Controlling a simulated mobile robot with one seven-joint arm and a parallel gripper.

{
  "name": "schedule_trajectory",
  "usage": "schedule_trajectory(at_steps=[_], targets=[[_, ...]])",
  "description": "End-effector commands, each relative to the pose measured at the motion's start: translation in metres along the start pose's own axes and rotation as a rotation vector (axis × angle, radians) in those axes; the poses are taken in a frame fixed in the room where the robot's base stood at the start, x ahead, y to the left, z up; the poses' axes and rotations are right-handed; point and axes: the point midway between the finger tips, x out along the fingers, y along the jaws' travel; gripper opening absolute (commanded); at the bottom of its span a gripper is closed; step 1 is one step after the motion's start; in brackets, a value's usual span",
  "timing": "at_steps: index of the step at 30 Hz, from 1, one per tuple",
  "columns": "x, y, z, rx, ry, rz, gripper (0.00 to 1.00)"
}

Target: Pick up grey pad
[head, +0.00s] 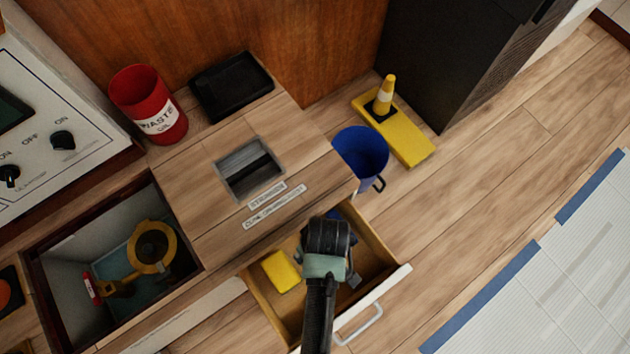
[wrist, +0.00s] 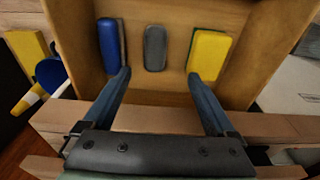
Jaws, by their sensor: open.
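The grey pad (wrist: 155,48) lies in the open drawer (head: 383,255), between a blue pad (wrist: 109,45) on its left and a yellow pad (wrist: 209,54) on its right in the wrist view. My gripper (wrist: 160,75) is open and empty, its two fingers spread apart. The fingertips show near the blue and yellow pads, with the grey pad ahead between them. In the head view my gripper (head: 335,262) is over the drawer and hides the grey pad. The yellow pad (head: 282,271) shows there to its left.
The wooden counter edge (wrist: 150,119) runs below the drawer in the wrist view. A blue bucket (head: 362,152), a yellow block with a cone (head: 405,135), a red waste bin (head: 150,104) and a black tray (head: 232,86) stand around. An open bin (head: 60,285) is at left.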

Motion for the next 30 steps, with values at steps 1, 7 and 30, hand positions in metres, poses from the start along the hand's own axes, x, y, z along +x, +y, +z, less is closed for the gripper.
schedule_trajectory(at_steps=[1, 7, 30], targets=[[0.014, 0.0, 0.001, 0.0, -0.001, 0.0, 0.91], [0.051, 0.002, -0.001, 0.001, 0.002, 0.002, 0.91], [0.118, 0.01, -0.001, 0.002, 0.003, 0.004, 0.91]])
